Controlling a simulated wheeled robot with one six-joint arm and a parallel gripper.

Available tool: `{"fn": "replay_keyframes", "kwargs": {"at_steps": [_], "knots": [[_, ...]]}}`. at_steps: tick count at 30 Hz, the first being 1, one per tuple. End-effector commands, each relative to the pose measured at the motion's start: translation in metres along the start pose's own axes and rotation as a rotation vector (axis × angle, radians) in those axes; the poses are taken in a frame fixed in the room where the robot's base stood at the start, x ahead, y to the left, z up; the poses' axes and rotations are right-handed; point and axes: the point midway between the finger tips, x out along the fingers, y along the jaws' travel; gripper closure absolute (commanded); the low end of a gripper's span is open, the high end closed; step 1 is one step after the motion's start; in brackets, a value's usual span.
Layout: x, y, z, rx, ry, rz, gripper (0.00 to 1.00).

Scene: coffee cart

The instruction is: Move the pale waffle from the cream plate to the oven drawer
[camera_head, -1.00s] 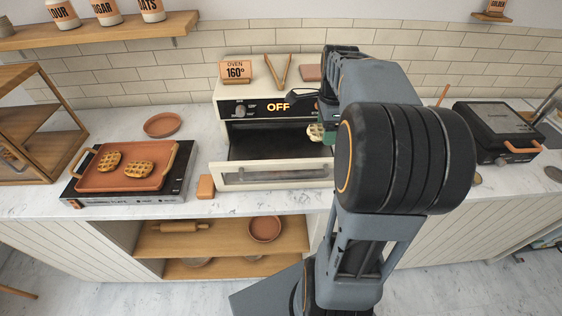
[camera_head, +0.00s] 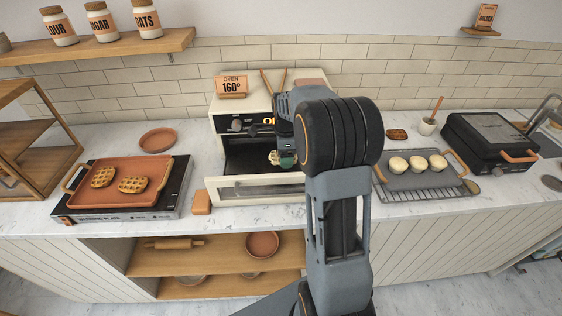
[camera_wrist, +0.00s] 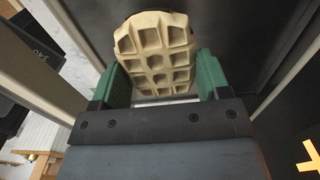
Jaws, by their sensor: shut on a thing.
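The pale waffle (camera_wrist: 155,55) is held between the green fingertips of my gripper (camera_wrist: 160,85) in the wrist view, with the dark drawer floor behind it. In the head view the waffle (camera_head: 274,157) shows as a small pale patch beside my gripper (camera_head: 286,159), over the right part of the open oven drawer (camera_head: 245,189). The oven (camera_head: 226,113) reads 160° on the sign on top. I cannot tell whether the waffle touches the drawer floor. The cream plate is not in view.
Left is a hot plate with a terracotta tray (camera_head: 160,171) holding two browned waffles. Right are a rack with a grey tray (camera_head: 397,181) of pale rounds and a black press (camera_head: 490,137). A terracotta block (camera_head: 201,202) stands by the drawer's left front corner.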

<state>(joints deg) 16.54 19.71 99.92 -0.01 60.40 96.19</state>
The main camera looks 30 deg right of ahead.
Motion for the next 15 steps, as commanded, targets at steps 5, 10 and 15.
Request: {"fn": "replay_keyframes", "kwargs": {"at_steps": [5,10,15], "knots": [[0.010,-0.006,0.007,-0.001,0.000,-0.001,0.54],[0.021,-0.011,0.014,-0.001,0.000,0.003,0.54],[0.043,-0.012,0.014,0.000,0.000,0.002,0.54]]}}
